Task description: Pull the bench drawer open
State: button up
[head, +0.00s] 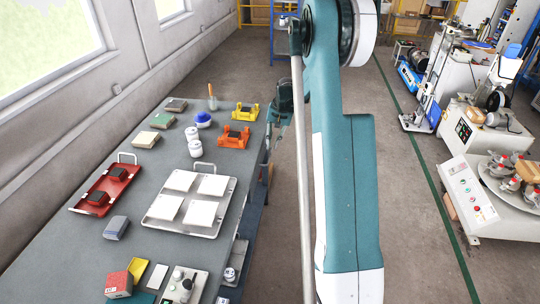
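The grey workbench (75,237) runs along the left wall, seen from above. Its front side, facing right, shows only as a narrow, steep strip. Blue-grey parts (252,208) show below the top's edge; I cannot make out which is the drawer, or whether one is open. My gripper (270,142) appears small and dark beside the bench's right edge, toward the far end, partly hidden by my own arm links. I cannot see its fingertips clearly, nor whether it touches a handle.
On the bench stand a metal tray (187,220) with white tiles, a red tray (86,205), orange (234,137) and yellow (246,112) holders and white jars. A small bottle (230,274) sits below the near edge. Machines (480,205) stand right; the floor between is clear.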

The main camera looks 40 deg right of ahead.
aim_at(269, 157)
jog(key=shift+f, duration=0.1)
jog(key=shift+w+a+f+b, duration=0.15)
jog(key=shift+a+f+b, duration=0.1)
jog(key=shift+f, duration=1)
jog(key=shift+w+a+f+b, duration=0.1)
jog(key=shift+w+f+b, duration=0.15)
jog(key=shift+f, duration=0.95)
jog(key=shift+w+a+f+b, duration=0.1)
jog(key=shift+a+f+b, duration=0.15)
jog(key=shift+f, duration=1)
grip_shut()
jog(key=shift+s+d, duration=0.1)
jog(key=shift+d, duration=0.05)
jog(key=s+d, duration=2.1)
jog(key=shift+s+d+b, duration=0.2)
jog(key=shift+s+b, duration=0.05)
jog(key=shift+b, duration=0.15)
